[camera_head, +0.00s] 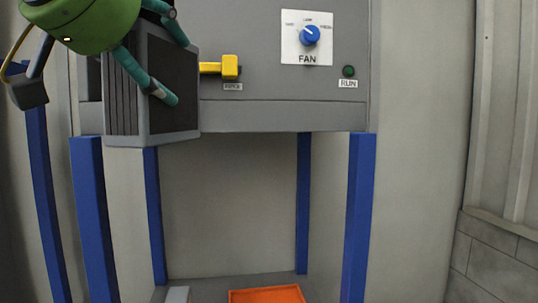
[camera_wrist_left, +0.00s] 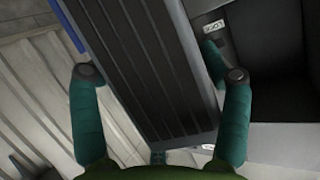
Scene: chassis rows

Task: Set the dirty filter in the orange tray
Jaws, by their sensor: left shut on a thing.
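The dirty filter (camera_head: 172,88) is a grey-framed box with a dark face and ribbed side, upright at the upper left of the head view. My left gripper (camera_head: 175,70) is shut on it, with teal fingers across it. In the left wrist view the filter's dark ribbed side (camera_wrist_left: 150,65) lies between the fingers. The orange tray (camera_head: 267,295) shows at the bottom edge of the head view, low and to the right of the filter, partly cut off. My right gripper is not in view.
A grey cabinet (camera_head: 270,110) on blue legs (camera_head: 359,210) stands behind the filter, with a yellow handle (camera_head: 229,67), a blue fan knob (camera_head: 309,35) and a green run button (camera_head: 348,71). The space under the cabinet is open.

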